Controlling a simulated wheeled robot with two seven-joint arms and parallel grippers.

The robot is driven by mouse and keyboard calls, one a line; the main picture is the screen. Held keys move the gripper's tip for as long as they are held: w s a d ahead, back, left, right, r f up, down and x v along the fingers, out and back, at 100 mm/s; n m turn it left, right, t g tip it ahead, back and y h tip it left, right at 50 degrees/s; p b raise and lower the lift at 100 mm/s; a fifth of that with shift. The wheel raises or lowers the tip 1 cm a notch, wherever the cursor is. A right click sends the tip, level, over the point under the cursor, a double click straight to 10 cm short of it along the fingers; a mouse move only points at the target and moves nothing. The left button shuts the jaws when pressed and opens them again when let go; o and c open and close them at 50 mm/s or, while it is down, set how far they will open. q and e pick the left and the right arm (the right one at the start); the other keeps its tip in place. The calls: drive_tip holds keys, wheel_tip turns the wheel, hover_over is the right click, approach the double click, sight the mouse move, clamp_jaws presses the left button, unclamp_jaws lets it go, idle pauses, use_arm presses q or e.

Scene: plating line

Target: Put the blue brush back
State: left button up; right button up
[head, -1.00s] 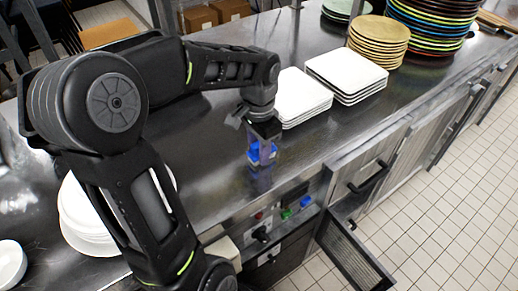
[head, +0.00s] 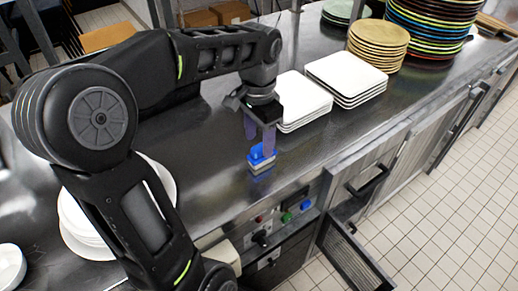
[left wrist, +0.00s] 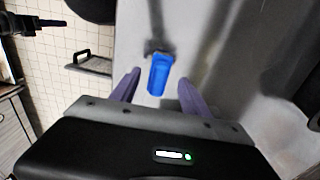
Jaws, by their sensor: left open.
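The blue brush (head: 262,158) stands on the steel counter near its front edge, its blue top up and a pale base below. My left gripper (head: 260,142) is above the brush, its purple fingers pointing down and spread apart. In the left wrist view the brush (left wrist: 159,74) shows between and beyond the open fingertips (left wrist: 158,82), with free space on both sides. The gripper is empty.
Stacks of white square plates (head: 345,72) stand to the right of the brush, with tan plates (head: 378,42) beyond. White round plates (head: 85,225) stand at left. A cabinet door (head: 352,258) hangs open below the counter (head: 215,150).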

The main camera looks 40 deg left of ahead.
sight(259, 146)
use_arm(q)
wheel_tip(259, 146, up, 7)
drive_tip(key=shift+f+p, duration=0.2)
drive_tip(key=shift+p, duration=0.1)
idle(1.6)
